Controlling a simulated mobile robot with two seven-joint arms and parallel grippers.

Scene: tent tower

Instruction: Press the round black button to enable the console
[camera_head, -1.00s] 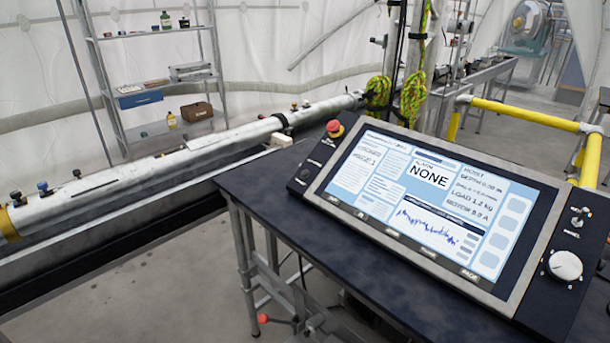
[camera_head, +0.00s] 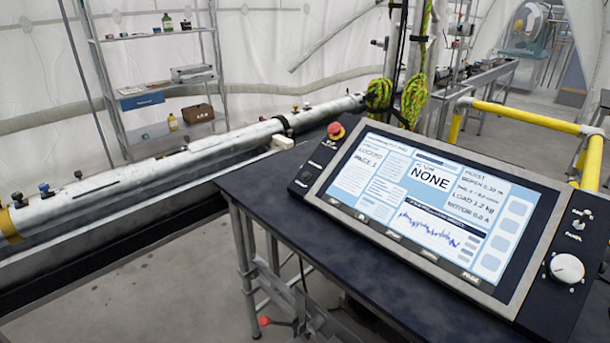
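The console (camera_head: 322,190) stands tilted on a dark table, with a lit screen (camera_head: 420,205) that reads "NONE" in large letters. A small round black button (camera_head: 306,177) is on the console's left side panel, below the red knob (camera_head: 336,130). A white dial (camera_head: 567,267) and a small switch (camera_head: 580,224) are on the right side panel. Neither of my grippers is in view, and nothing touches the console.
The dark table top (camera_head: 262,186) is clear left of the console. A long white tube (camera_head: 120,187) lies behind it. A yellow railing (camera_head: 525,116) stands at the right. Shelves (camera_head: 152,38) with bottles and boxes stand at the back left.

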